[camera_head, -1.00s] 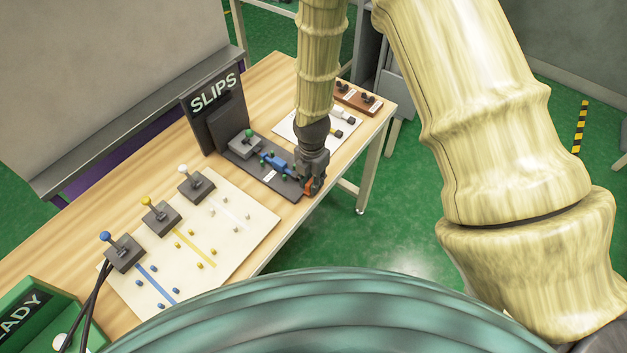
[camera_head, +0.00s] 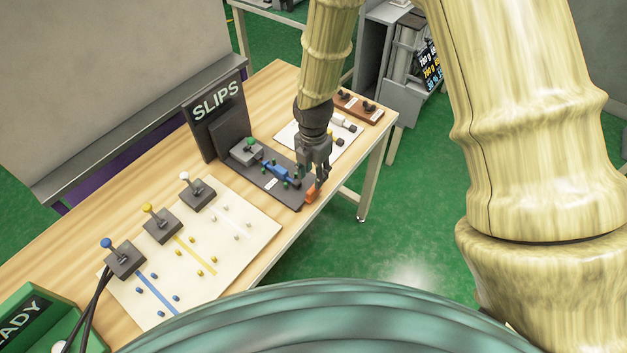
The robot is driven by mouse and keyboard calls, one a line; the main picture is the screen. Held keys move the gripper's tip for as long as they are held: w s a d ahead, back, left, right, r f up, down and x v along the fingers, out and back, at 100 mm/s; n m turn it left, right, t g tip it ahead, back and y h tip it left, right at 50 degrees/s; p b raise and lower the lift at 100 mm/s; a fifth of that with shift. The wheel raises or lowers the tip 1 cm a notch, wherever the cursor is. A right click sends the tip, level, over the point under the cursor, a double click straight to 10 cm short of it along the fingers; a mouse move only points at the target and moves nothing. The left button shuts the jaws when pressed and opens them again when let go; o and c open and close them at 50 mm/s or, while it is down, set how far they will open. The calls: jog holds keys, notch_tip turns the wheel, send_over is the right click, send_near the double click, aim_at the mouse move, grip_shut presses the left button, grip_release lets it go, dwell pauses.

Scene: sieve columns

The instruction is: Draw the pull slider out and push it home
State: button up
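The pull slider is a blue bar (camera_head: 279,173) on a dark grey base plate (camera_head: 296,203), with an orange end piece (camera_head: 312,194) at the plate's front right end. Small green pegs stand beside the blue bar. My gripper (camera_head: 320,180) points down just above and behind the orange piece. Its dark fingers look spread apart, with nothing visible between them. The fingers partly cover the bar's front end, so I cannot tell whether they touch the orange piece.
A dark "SLIPS" holder (camera_head: 217,105) stands behind the plate. A cream board (camera_head: 215,265) with blue, yellow and white levers lies to the left. A white sheet (camera_head: 290,132) and a brown block (camera_head: 362,105) lie beyond my gripper. The table's front edge is close.

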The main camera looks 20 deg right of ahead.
aim_at(313, 188)
jog(key=shift+r, duration=2.25)
